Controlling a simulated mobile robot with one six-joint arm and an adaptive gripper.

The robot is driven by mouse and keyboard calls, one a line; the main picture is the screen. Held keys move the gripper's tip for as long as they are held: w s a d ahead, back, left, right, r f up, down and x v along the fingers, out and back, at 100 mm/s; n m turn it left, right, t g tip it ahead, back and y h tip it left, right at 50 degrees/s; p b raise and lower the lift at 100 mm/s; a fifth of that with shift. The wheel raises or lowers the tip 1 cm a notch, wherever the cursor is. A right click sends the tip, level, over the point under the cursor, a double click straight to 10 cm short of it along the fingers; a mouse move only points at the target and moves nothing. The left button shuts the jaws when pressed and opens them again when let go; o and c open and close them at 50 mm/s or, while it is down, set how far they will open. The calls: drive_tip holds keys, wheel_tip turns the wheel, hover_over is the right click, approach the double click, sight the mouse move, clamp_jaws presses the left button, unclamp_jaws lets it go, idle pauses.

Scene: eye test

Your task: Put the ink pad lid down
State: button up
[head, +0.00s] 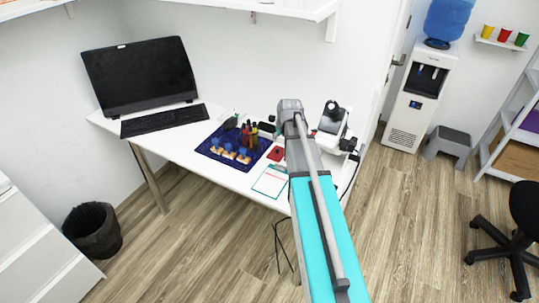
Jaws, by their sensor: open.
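My arm (325,235) reaches up over the table (178,148) from the bottom of the head view. Its fingers are not visible; the arm's own links hide that area. A small red flat thing (276,154) lies on the table left of my arm, maybe the ink pad or its lid. A dark block with a green patch (267,129) is just behind it. I cannot tell which is the ink pad lid, or whether it is on the table.
A dark blue mat (209,149) holds several stamps and bottles. A clipboard (270,181) lies at the front edge. A black-and-white device (332,120) stands right of my arm. A monitor (138,75) and keyboard (164,119) are at the left.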

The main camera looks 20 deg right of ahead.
drive_tip(key=s+a+f+n+g, duration=0.1)
drive_tip(key=s+a+g, duration=0.3)
drive_tip(key=s+a, duration=1.6)
drive_tip(key=shift+s+a+f+y, duration=0.2)
drive_tip(key=shift+s+a+y, duration=0.1)
drive_tip(key=shift+a, duration=0.6)
drive_tip(key=shift+r, duration=0.1)
wheel_tip(320, 180, up, 4)
drive_tip(key=p, duration=0.3)
drive_tip(key=shift+p, duration=0.4)
